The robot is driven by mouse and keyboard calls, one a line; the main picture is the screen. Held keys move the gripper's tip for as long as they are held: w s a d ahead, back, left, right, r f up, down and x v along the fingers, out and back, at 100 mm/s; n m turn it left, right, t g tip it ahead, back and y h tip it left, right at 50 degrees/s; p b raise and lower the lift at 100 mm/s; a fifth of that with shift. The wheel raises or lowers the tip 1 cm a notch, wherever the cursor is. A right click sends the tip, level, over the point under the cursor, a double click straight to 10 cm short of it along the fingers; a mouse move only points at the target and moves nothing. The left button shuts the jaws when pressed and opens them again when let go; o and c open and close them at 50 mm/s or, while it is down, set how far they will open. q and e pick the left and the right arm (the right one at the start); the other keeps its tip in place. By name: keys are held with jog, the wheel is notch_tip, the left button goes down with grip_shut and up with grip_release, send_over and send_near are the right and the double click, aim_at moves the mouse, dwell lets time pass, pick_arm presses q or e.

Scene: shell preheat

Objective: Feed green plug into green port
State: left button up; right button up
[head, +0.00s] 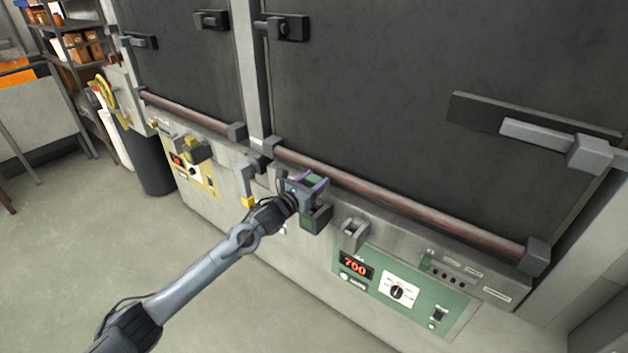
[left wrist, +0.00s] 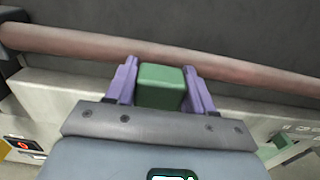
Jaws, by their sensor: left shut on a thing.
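My left gripper (head: 313,184) has purple fingers shut on the green plug (left wrist: 160,86). In the left wrist view, the plug's green block sits between both fingertips. In the head view, green shows between the fingers, in front of the oven's lower ledge. A dark green block (head: 317,219) shows just below the gripper; I cannot tell whether it belongs to the plug. My right gripper is out of view.
A reddish rail (head: 390,202) runs along the oven front behind the gripper. A grey bracket (head: 355,234) juts out between the gripper and the green panel. A yellow-tipped grey piece (head: 247,187) and a yellow panel (head: 198,178) are to the left. The floor in front is clear.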

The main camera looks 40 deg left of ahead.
pick_arm(q)
jog(key=shift+f+b, duration=0.5)
jog(key=shift+f, duration=0.4)
jog(key=shift+f+b, duration=2.15)
jog(key=shift+f, duration=0.75)
jog(key=o, duration=1.3)
jog(key=shift+c, duration=0.2)
jog(key=shift+s, duration=0.15)
jog(key=s+p, duration=0.1)
jog(key=s, duration=0.9)
jog(key=shift+s, duration=0.25)
